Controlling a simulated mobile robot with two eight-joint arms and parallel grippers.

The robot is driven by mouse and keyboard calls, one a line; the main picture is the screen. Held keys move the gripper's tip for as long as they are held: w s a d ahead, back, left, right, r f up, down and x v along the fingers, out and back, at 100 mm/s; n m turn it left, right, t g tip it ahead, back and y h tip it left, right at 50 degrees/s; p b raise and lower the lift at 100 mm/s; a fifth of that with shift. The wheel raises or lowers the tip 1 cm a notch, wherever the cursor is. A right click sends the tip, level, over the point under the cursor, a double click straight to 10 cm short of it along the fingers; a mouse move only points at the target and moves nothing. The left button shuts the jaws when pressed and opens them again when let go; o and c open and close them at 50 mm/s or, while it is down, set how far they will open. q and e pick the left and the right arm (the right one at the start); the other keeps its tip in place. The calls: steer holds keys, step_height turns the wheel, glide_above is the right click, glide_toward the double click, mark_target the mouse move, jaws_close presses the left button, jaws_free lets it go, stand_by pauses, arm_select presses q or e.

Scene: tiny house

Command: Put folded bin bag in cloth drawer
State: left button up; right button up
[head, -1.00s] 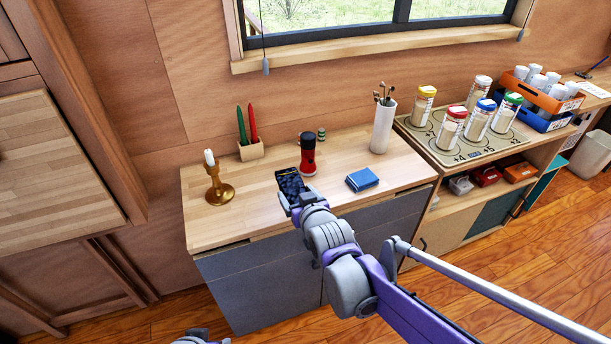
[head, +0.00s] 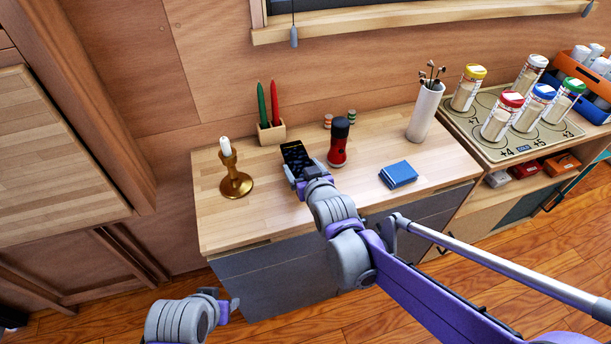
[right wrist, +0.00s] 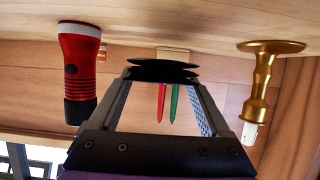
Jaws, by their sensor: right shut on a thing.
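A flat dark item with yellow marks (head: 297,155), which looks like the folded bin bag, is in my right gripper (head: 303,172) above the wooden counter. In the right wrist view the black item (right wrist: 162,70) sits between the fingertips of my right gripper (right wrist: 161,80), seen thin and edge-on. Whether it touches the counter is unclear. Grey fronts (head: 262,282) under the counter are shut; I cannot tell which is the cloth drawer. My left gripper (head: 226,305) is low in front of the cabinet, and its jaws do not show clearly.
Jars (head: 467,90) stand on the right. The counter's front left is bare.

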steer(key=shift+f+b, duration=0.5)
steer(key=shift+f, duration=1.55)
steer(key=shift+f, duration=0.1)
steer(key=o, duration=1.1)
steer(key=shift+r, duration=0.25)
steer(key=p+v, duration=0.2)
steer(key=v, duration=1)
